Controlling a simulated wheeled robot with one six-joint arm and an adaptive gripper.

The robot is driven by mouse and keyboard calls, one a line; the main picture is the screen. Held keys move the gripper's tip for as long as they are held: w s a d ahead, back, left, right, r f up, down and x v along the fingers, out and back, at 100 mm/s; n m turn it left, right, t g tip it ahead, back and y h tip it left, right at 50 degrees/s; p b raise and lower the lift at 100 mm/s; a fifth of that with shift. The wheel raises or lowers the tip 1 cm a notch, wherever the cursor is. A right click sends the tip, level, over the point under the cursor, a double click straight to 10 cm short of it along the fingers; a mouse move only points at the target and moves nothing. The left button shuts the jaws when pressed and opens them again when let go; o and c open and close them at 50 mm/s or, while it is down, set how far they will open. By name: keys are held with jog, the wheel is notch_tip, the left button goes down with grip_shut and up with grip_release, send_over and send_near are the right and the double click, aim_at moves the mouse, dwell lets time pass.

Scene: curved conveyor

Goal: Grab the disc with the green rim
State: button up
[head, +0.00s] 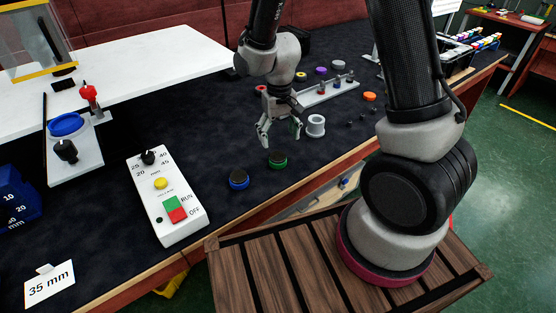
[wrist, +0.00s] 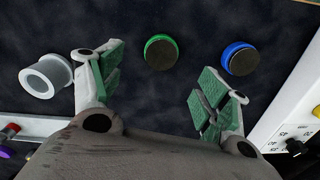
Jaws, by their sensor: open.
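The disc with the green rim (head: 278,158) lies flat on the dark mat, its dark top facing up. In the wrist view the green-rimmed disc (wrist: 161,52) is ahead of my fingertips, between their lines. My gripper (head: 279,138) is open and empty, its fingers pointing down above the mat, just behind the disc in the head view. In the wrist view both fingers of my gripper (wrist: 154,82) show green pads set wide apart. A similar disc with a blue rim (head: 239,178) lies to the left; it also shows in the wrist view (wrist: 239,58).
A white spool (head: 316,126) stands right of my gripper, close to one finger in the wrist view (wrist: 46,76). A white control box (head: 166,195) with buttons lies left of the discs. The table's wooden front edge (head: 250,214) is near. Several coloured pieces sit farther back.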

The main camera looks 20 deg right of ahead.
aim_at(278, 156)
notch_tip(278, 156, down, 8)
jog(key=shift+a, duration=0.15)
jog(key=shift+c, duration=0.2)
jog(key=c, duration=1.1)
jog(key=shift+r, duration=0.15)
